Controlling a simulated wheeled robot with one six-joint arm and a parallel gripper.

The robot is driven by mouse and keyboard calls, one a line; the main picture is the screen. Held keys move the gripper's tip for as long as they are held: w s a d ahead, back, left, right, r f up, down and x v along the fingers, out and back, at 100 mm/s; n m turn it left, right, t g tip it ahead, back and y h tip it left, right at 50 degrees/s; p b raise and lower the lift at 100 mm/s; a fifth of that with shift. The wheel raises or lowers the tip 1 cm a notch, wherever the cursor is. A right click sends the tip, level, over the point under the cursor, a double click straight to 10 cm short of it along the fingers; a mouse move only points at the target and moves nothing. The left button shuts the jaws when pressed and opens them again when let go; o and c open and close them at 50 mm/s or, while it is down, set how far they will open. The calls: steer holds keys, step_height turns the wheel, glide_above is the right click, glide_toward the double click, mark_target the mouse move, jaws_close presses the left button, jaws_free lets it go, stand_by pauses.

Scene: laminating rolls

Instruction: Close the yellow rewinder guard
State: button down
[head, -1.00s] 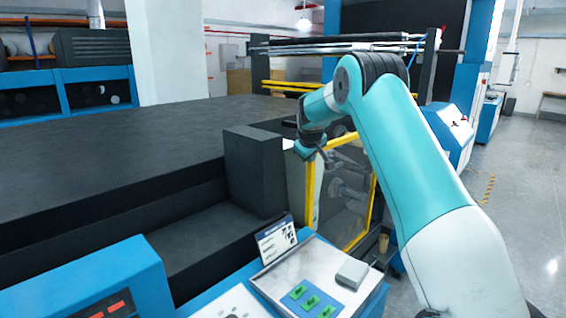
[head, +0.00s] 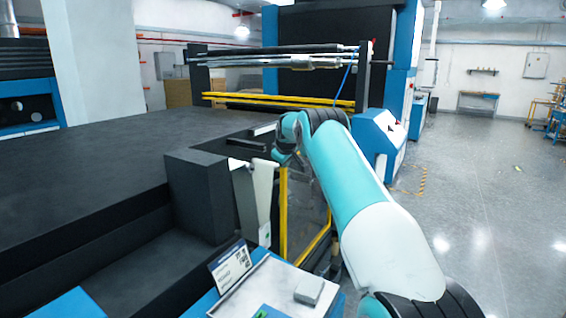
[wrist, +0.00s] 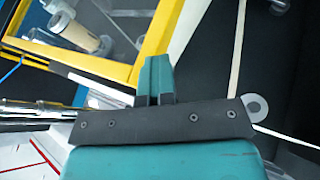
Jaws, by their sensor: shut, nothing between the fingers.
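The yellow rewinder guard (head: 283,215) is a yellow frame around a clear panel, beyond the dark block at the end of the machine bed. My arm hides part of it in the head view. In the wrist view a yellow frame corner (wrist: 157,42) fills the upper left, with rollers seen through the panel. My gripper (head: 281,157) is at the guard's upper end in the head view. In the wrist view its teal fingers (wrist: 155,76) are together and empty, close beside the yellow frame. I cannot tell whether they touch it.
The dark machine bed (head: 95,150) and a raised dark block (head: 200,195) lie left of my arm. A control panel with a grey box (head: 309,290) is in the foreground. Yellow rails (head: 275,102) cross behind. Open grey floor (head: 480,200) lies to the right.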

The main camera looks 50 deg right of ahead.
steer(key=shift+w+d+r, duration=0.1)
steer(key=shift+r, duration=0.1)
steer(key=shift+a+f+b, duration=0.35)
steer(key=shift+a+b, duration=0.1)
steer(key=shift+b, duration=0.4)
steer(key=a+f+b+v, duration=0.1)
steer(key=b+v, duration=0.5)
steer(key=v, duration=0.6)
steer(key=shift+a, duration=0.7)
steer(key=shift+f, duration=0.15)
steer(key=s+a+f+n+g+y+b, duration=0.1)
steer(key=s+a+n+y, duration=0.3)
steer(key=a, duration=1.3)
steer(key=s+a+f+m+y, duration=0.15)
steer(key=s+a, duration=0.35)
steer(key=a, duration=1.1)
steer(key=s+a+f+n+g+y, duration=0.1)
steer(key=s+a+f, duration=0.1)
steer(key=s+a, duration=0.3)
steer(key=s+a+f+n+g+y+b, duration=0.1)
steer(key=s+a, duration=0.5)
steer(key=s, duration=0.7)
steer(key=s+a+f+n+g+y, duration=0.1)
steer(key=s+a+f, duration=0.3)
steer(key=s, duration=0.6)
steer(key=shift+a+n+g, duration=0.35)
steer(key=shift+a+g, duration=0.45)
steer(key=shift+a, duration=0.15)
